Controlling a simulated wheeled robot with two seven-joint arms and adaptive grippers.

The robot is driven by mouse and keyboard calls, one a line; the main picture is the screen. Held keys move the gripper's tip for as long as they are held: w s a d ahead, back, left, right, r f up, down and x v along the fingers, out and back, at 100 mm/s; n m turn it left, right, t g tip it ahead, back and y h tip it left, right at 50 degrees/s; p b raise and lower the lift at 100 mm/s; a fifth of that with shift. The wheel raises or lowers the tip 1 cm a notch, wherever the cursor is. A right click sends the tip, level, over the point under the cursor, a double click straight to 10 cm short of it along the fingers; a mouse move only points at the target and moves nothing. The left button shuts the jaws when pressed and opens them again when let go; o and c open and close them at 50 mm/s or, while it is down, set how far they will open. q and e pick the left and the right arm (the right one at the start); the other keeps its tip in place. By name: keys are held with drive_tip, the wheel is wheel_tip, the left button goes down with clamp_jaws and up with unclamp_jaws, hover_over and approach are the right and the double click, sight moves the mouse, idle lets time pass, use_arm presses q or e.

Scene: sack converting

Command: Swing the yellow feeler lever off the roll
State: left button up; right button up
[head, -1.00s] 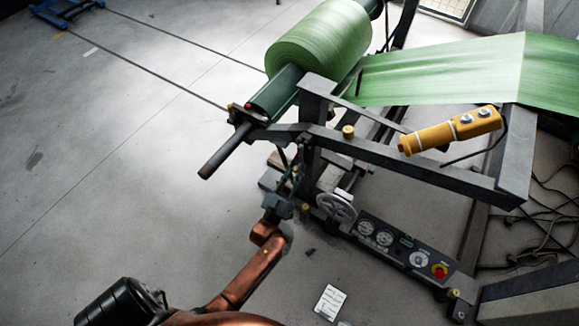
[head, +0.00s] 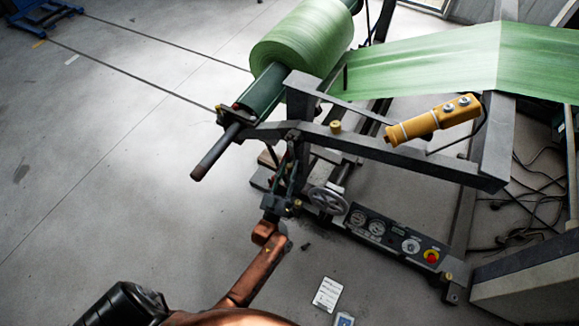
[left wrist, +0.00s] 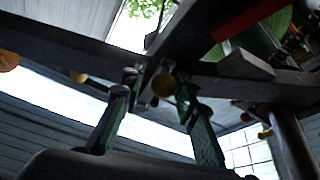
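The green roll (head: 300,45) sits on its shaft at the top of the machine. I cannot pick out a yellow feeler lever for certain in the head view. My left gripper (head: 291,165) is upright at the near end of the frame, below the roll's shaft end, partly lost against dark parts. In the left wrist view its two fingers (left wrist: 158,80) stand apart. A round yellow knob (left wrist: 163,85) shows between the fingertips; I cannot tell whether they touch it. Part of the green roll (left wrist: 262,38) shows at upper right. My right gripper is not in view.
The grey frame beam (head: 400,152) runs close above and right of the gripper, with a yellow knob (head: 336,126) on it. A yellow pendant (head: 435,120), a handwheel (head: 328,200) and a gauge panel (head: 395,235) lie to the right.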

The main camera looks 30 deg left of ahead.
use_arm(q)
drive_tip(key=shift+o, duration=0.7)
drive_tip(key=shift+s+f, duration=0.1)
drive_tip(key=shift+s, duration=0.1)
drive_tip(key=v, duration=1.1)
drive_tip(key=shift+s, duration=0.3)
drive_tip(key=shift+d+f, duration=0.1)
